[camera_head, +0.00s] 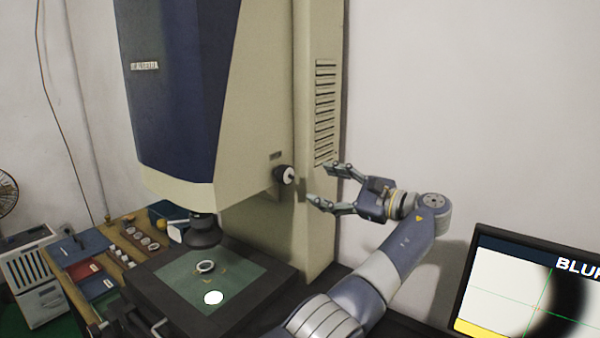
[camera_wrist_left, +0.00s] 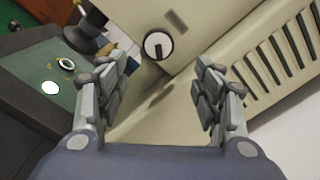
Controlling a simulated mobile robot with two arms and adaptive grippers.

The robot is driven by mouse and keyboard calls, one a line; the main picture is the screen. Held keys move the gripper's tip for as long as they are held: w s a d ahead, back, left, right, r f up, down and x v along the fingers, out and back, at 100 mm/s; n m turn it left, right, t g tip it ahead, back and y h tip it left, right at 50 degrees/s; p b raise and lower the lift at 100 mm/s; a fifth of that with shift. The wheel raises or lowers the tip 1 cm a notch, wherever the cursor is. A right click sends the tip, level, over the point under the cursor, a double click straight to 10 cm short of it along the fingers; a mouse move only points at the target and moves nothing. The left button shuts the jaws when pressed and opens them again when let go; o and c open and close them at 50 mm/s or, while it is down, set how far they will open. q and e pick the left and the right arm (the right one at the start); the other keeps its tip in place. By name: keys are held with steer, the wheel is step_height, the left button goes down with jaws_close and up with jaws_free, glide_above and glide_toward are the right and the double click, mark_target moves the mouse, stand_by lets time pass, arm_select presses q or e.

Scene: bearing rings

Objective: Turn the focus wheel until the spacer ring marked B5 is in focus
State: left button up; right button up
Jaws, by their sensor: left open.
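The focus wheel (camera_head: 284,174), a dark knob with a pale face, sits on the side of the beige and blue measuring machine. It also shows in the left wrist view (camera_wrist_left: 158,46), with a dark bar across its white face. My left gripper (camera_head: 320,184) is open and empty, to the right of the wheel and apart from it. In the left wrist view the wheel lies ahead, between and beyond the fingers. A small ring (camera_head: 206,267) lies on the green stage (camera_head: 180,283) under the dark lens (camera_head: 201,233); no marking is readable on it. My right gripper is out of view.
A monitor (camera_head: 530,300) at the lower right shows a thick, blurred dark arc, thin green crosshairs and the cut-off letters "BLU". A bright round spot (camera_head: 213,297) lies on the stage. Several rings rest in a wooden tray (camera_head: 118,232) at left. A vented column (camera_head: 322,110) stands behind the gripper.

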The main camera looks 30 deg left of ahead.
mark_target(291, 176)
arm_select(q)
steer(key=a+p, duration=0.3)
steer(key=a, duration=0.6)
steer(key=shift+w+r, duration=0.1)
steer(key=shift+r, duration=0.05)
steer(key=shift+a, duration=0.65)
steer(key=c, duration=1.1)
